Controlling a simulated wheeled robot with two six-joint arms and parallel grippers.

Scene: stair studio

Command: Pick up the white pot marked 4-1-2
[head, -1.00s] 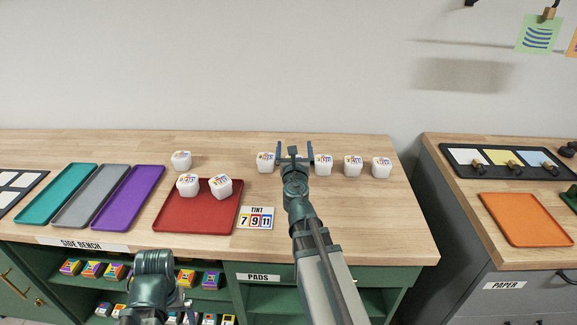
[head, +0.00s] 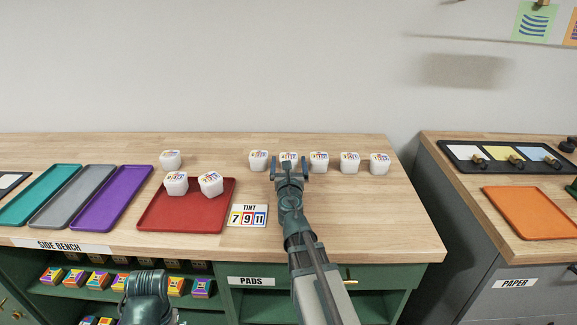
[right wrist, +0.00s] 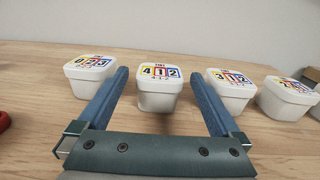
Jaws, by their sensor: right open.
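The white pot marked 4-1-2 (right wrist: 160,88) stands upright on the wooden bench, between the two open fingers of my right gripper (right wrist: 160,105) in the right wrist view. Neither finger touches it as far as I can see. In the head view this pot (head: 288,157) shows partly behind my right gripper (head: 290,166), in the row at the back of the bench. My left arm shows at the bottom of the head view, but its gripper's jaws cannot be made out.
A pot marked 0-?-3 (right wrist: 90,74) stands left of the fingers and one marked 3-1-2 (right wrist: 231,88) stands right, both close. More white pots stand in the row. A red tray (head: 150,213) holds two pots, beside a TINT card (head: 248,216) reading 7 9 11.

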